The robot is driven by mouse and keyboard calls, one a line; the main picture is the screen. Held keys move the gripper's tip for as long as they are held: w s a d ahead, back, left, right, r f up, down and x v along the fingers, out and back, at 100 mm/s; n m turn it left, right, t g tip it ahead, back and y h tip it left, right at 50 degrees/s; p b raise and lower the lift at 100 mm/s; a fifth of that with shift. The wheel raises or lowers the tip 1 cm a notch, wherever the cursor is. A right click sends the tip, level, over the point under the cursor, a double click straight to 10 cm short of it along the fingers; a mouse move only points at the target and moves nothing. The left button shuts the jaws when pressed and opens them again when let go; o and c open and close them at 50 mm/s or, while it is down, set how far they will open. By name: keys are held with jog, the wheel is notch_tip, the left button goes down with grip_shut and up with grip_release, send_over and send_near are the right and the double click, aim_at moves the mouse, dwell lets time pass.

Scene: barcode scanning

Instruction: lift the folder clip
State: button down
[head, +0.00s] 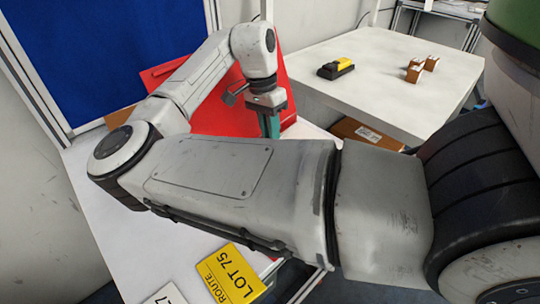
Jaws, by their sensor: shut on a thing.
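A large red folder (215,118) is on the white table at the back left, partly covered by my arm. My gripper (269,127) points down at the folder's right side, with its teal fingers in front of the red surface. The fingers are shut on the folder clip. My own arm link hides the fingertips and the clip, so I cannot see how it sits between them or whether it is clear of the surface below.
A second white table (395,75) holds a yellow-black device (337,68) and small brown boxes (415,71). A cardboard box (365,132) is below it. A blue panel (95,50) stands behind.

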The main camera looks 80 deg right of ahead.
jog(key=shift+w+d+r+g+y+p, duration=0.25)
jog(key=shift+w+g+p, duration=0.15)
jog(key=shift+p, duration=0.2)
jog(key=shift+w+d+r+g+y+p, duration=0.2)
jog(key=shift+w+g+p, duration=0.1)
jog(key=shift+w+p, duration=0.2)
dwell(0.4)
jog(key=c, duration=1.1)
grip_release()
jog(key=shift+o, duration=0.2)
jog(key=p+v, duration=0.6)
jog(key=v, duration=0.1)
dwell(0.3)
jog(key=shift+s, duration=0.1)
dwell(0.6)
